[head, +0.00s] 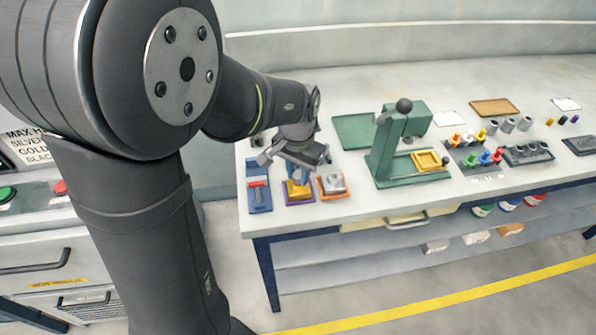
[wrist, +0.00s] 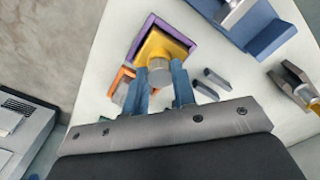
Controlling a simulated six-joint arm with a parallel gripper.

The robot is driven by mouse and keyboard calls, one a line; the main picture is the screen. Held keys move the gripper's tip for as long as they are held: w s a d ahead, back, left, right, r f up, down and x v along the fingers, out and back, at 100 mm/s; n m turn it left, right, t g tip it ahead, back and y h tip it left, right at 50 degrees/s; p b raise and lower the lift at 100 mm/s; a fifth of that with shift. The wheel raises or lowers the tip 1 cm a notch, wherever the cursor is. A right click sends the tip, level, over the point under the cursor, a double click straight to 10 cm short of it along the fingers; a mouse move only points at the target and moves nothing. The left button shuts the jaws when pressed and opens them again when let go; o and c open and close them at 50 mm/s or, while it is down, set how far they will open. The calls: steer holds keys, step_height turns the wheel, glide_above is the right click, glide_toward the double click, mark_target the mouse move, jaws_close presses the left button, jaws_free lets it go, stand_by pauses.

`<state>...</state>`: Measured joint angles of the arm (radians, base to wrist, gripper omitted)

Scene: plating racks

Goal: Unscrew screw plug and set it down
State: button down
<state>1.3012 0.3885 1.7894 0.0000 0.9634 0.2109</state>
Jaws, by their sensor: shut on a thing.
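The screw plug (wrist: 160,73) is a short grey cylinder at the yellow block (wrist: 152,48), which sits in a purple tray (wrist: 150,19) in the wrist view. My gripper (wrist: 162,75) has its two blue-grey fingers on either side of the plug and is shut on it. I cannot tell whether the plug is still seated in the block or just clear of it. In the head view my gripper (head: 298,172) points down over the yellow block (head: 299,190) near the table's left front; the plug is hidden there.
Left of the block is a blue tray (head: 259,205) with a red part. Right of it is an orange tray (head: 323,193) with a grey block. A green press (head: 383,150) stands farther right, with racks of coloured pegs beyond. Some bare white tabletop (head: 365,200) shows along the front.

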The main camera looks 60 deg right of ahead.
mark_target(298, 175)
steer(key=n, duration=0.7)
steer(key=shift+n, duration=0.3)
steer(key=c, duration=2)
jaws_free()
jaws_close()
steer(key=shift+r+n, duration=0.2)
steer(key=shift+n, duration=0.6)
steer(key=shift+r+n, duration=0.15)
steer(key=shift+n, duration=0.65)
steer(key=shift+r, duration=0.1)
steer(key=shift+r, duration=1.1)
